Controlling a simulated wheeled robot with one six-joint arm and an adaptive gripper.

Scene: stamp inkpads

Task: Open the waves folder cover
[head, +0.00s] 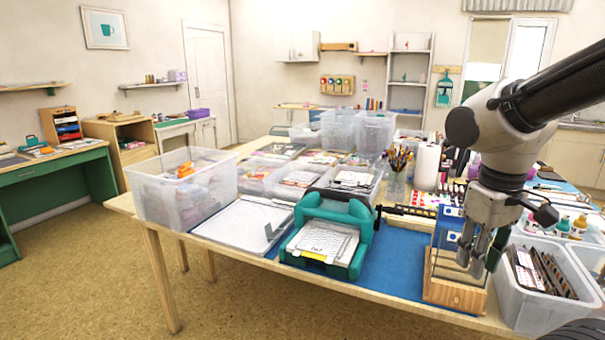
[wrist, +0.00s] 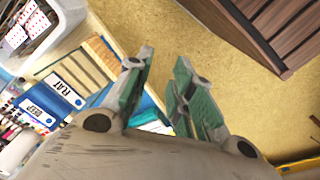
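No folder marked with waves can be read in either view. In the wrist view, cards or folders with blue tabs stand in a wooden holder; the tabs read FLAT (wrist: 63,90) and what looks like DEEP (wrist: 35,116). In the head view, a clear-sided wooden holder (head: 453,294) with blue labels stands at the table's front edge. My gripper (head: 470,264) points down in front of it or over it; the exact gap is unclear. In the wrist view my gripper (wrist: 163,60) has its green-padded fingers apart, with nothing held between them.
A teal stamping press (head: 325,240) stands on the blue mat (head: 390,262), with a white tray (head: 243,222) to its left. A clear bin (head: 535,300) of cards sits close on the right of the holder. Clear bins and a pencil cup (head: 396,185) crowd behind.

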